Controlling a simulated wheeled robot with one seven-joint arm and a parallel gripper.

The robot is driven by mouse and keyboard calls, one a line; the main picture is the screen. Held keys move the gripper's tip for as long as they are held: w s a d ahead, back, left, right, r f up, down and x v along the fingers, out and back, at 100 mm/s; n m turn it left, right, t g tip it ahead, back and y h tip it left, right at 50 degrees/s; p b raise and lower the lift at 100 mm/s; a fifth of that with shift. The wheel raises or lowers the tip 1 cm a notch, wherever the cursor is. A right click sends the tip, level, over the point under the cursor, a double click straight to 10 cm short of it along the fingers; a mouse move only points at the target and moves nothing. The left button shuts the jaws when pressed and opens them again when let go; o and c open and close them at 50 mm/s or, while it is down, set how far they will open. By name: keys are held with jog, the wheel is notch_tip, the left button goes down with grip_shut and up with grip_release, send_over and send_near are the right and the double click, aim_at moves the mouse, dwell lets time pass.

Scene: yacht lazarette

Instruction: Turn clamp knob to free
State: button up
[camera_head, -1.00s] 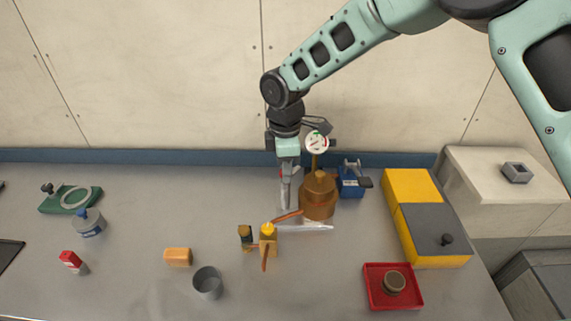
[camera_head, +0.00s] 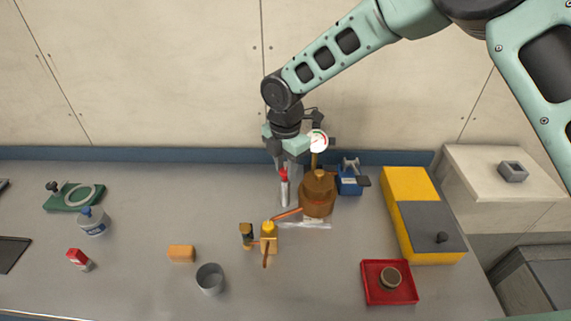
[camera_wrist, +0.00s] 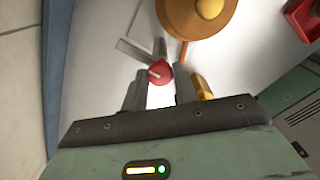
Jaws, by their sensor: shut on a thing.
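The red clamp knob (camera_head: 283,174) tops a pale grey upright piece (camera_head: 285,193) just left of the brown copper-coloured vessel (camera_head: 317,197). In the wrist view the knob (camera_wrist: 159,72) is round with a pale pointer line, and grey bars show beside it. My gripper (camera_head: 282,166) reaches down over the knob from behind. In the wrist view my gripper (camera_wrist: 160,80) has one finger on each side of the knob and is shut on it. The lower part of the clamp is hidden there.
A dial gauge (camera_head: 317,140) rises close right of my gripper. A blue device (camera_head: 349,180) stands right of the vessel, and brass valve fittings (camera_head: 268,236) stand in front. A grey cup (camera_head: 210,279) and orange block (camera_head: 181,254) lie forward left.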

aim_at(285, 170)
jog(key=shift+a+r, duration=0.1)
dwell(0.3)
jog(key=o, duration=1)
jog(key=shift+c, duration=0.2)
notch_tip(285, 170, up, 17)
jog(key=b, duration=0.3)
jog(key=shift+r, duration=0.2)
